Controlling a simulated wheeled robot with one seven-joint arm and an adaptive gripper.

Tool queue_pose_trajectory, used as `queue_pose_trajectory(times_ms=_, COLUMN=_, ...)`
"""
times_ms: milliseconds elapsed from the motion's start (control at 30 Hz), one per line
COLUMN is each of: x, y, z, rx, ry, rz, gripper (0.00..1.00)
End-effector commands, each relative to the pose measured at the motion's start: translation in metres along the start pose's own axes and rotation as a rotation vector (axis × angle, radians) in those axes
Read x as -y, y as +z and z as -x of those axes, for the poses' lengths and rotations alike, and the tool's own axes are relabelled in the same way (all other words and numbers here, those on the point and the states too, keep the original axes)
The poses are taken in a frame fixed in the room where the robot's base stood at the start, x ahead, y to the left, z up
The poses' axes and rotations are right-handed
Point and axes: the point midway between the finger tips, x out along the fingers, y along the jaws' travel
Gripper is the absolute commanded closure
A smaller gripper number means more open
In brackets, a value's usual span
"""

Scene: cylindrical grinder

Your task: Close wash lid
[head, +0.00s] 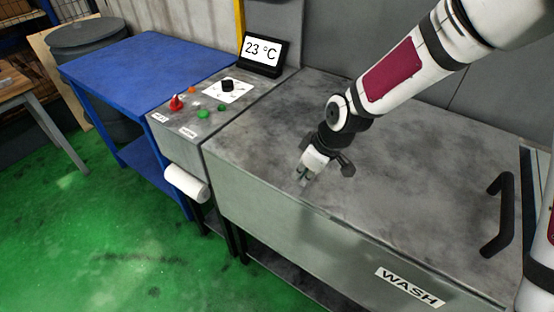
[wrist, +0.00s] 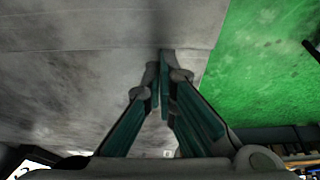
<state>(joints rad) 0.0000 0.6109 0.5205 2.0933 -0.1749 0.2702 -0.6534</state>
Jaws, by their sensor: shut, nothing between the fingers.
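The wash lid (head: 410,165) is the broad grey metal top of the wash machine (head: 290,225), which has a "WASH" label on its front. The lid looks flat and down on the box in the head view. A black handle (head: 499,215) stands on the lid near its right side. My gripper (head: 304,182) is low over the lid's front edge, left of the handle. Its fingers are together and empty in the wrist view (wrist: 163,55), with grey metal beyond them. I cannot tell whether the fingertips touch the lid.
A control panel (head: 190,125) with a red knob, coloured buttons and a "23 °C" display (head: 262,52) adjoins the machine on the left. A white roll (head: 187,184) sticks out in front. A blue table (head: 150,65) stands further left. The green floor (head: 90,240) is clear.

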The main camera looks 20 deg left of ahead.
Motion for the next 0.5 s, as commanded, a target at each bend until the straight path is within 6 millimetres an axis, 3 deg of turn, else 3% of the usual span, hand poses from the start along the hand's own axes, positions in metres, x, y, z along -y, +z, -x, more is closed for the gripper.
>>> queue_pose_trajectory(times_ms=33, x=0.003, y=0.015, z=0.008, rx=0.004, ry=-0.003, rz=-0.006, gripper=1.00)
queue_pose_trajectory(times_ms=200, x=0.002, y=0.046, z=0.018, rx=0.002, ry=-0.003, rz=-0.005, gripper=1.00)
queue_pose_trajectory(times_ms=500, x=0.001, y=0.069, z=0.024, rx=0.001, ry=-0.002, rz=0.001, gripper=1.00)
